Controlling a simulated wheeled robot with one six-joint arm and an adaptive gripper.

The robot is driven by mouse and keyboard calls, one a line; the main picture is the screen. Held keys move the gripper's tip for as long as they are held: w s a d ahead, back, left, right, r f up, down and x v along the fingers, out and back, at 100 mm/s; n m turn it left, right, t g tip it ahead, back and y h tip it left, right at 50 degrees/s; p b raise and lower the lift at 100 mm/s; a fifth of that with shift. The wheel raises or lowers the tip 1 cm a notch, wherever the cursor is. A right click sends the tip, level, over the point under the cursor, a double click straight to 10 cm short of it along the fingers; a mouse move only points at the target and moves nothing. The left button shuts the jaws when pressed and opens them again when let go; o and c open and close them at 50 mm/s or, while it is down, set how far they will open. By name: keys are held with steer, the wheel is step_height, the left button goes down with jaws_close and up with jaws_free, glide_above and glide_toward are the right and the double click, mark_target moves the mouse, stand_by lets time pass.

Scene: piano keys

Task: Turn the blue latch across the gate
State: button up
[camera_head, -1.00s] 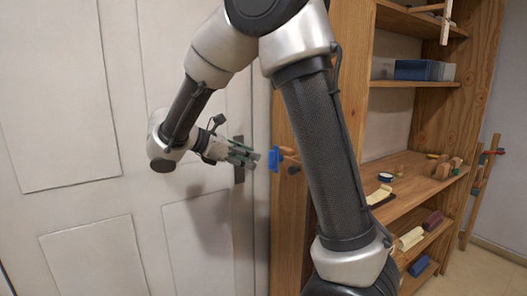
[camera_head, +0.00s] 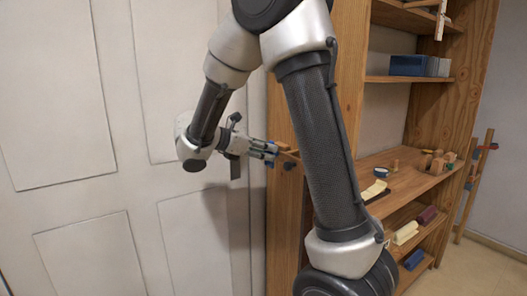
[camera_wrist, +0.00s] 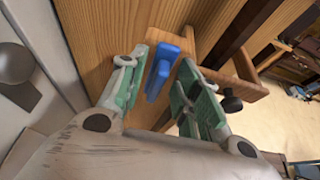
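The blue latch (camera_wrist: 157,78) is mounted on a wooden post in the wrist view, with its long bar close to upright in the picture. My gripper (camera_wrist: 163,62) is open, with one green-padded finger on each side of the latch. A gap shows beside the latch, and I cannot tell whether either finger touches it. In the head view my gripper (camera_head: 270,151) is at the edge of the wooden shelf unit, and its fingers mostly hide the latch. A wooden arm (camera_wrist: 240,86) with a dark knob (camera_wrist: 231,103) sticks out to the right of the latch; it may be the gate.
A white panelled door (camera_head: 75,110) with a dark handle (camera_head: 235,168) stands left of the post, close to my gripper. The shelf unit (camera_head: 420,185) holds several small items at the right. Open floor (camera_head: 475,270) lies beyond it.

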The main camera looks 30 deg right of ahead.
jaws_close()
steer(key=shift+w, duration=0.1)
steer(key=n+g+h, duration=0.1)
steer(key=n+g, duration=0.1)
steer(key=n, duration=0.2)
steer(key=w+f+n+g+h, duration=0.1)
steer(key=n+g, duration=0.1)
steer(key=n, duration=0.3)
steer(key=w+f+n+g+h, duration=0.1)
steer(key=n+g, duration=0.1)
steer(key=n, duration=0.2)
steer(key=shift+g, duration=0.3)
stand_by(0.5)
steer(key=shift+n, duration=0.3)
jaws_free()
steer(key=shift+f, duration=0.1)
